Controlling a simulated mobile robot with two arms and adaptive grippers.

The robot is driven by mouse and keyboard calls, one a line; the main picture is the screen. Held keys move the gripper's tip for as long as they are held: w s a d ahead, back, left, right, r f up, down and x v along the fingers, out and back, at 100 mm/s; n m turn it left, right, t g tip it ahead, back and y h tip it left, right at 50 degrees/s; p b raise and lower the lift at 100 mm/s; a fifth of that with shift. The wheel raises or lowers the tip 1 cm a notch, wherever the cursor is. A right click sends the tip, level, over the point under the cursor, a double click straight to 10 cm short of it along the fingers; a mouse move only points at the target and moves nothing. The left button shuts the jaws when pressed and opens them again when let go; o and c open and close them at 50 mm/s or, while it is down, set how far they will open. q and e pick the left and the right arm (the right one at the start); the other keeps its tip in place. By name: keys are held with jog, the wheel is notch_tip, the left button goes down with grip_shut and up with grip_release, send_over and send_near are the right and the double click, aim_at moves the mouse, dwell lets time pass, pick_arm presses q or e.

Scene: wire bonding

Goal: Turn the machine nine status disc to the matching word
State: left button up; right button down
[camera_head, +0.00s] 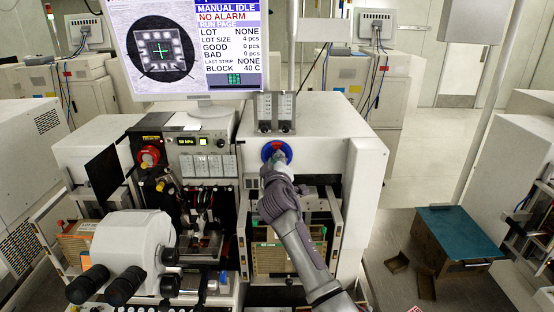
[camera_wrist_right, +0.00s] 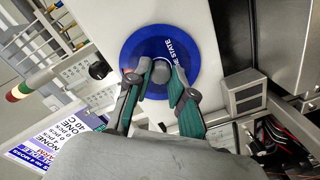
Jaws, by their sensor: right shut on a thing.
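The status disc (camera_head: 266,150) is on the white front of the machine, below the small twin-panel box. It is blue, with a little red showing in the head view. In the right wrist view the disc (camera_wrist_right: 139,42) fills the upper middle, and part of its lettering, ending in "STATE", is readable. My right gripper (camera_head: 278,160) reaches up to the disc from below. In the wrist view its fingers (camera_wrist_right: 160,78) close on the round knob at the disc's centre and hide part of it. My left gripper is out of view.
The monitor (camera_head: 228,47) above reads "MANUAL IDLE" and "NO ALARM". A microscope (camera_head: 133,243) and a red button (camera_head: 148,155) are to the left. A vented grey box (camera_wrist_right: 245,92) sits right of the disc in the wrist view. A teal-topped box (camera_head: 458,232) stands at the right.

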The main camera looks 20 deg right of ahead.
jog(key=shift+r+n+p, duration=0.15)
jog(key=shift+n+p, duration=1.45)
jog(key=shift+n, duration=2.55)
jog(key=shift+r+n+p, duration=0.15)
jog(key=shift+n+p, duration=1.45)
jog(key=shift+n, duration=2.55)
jog(key=shift+n, duration=0.3)
jog(key=c, duration=1.4)
grip_release()
jog(key=o, duration=0.3)
jog(key=shift+w+f, duration=0.1)
jog(key=shift+f, duration=0.05)
jog(key=shift+o, duration=0.4)
jog(key=shift+f, duration=0.15)
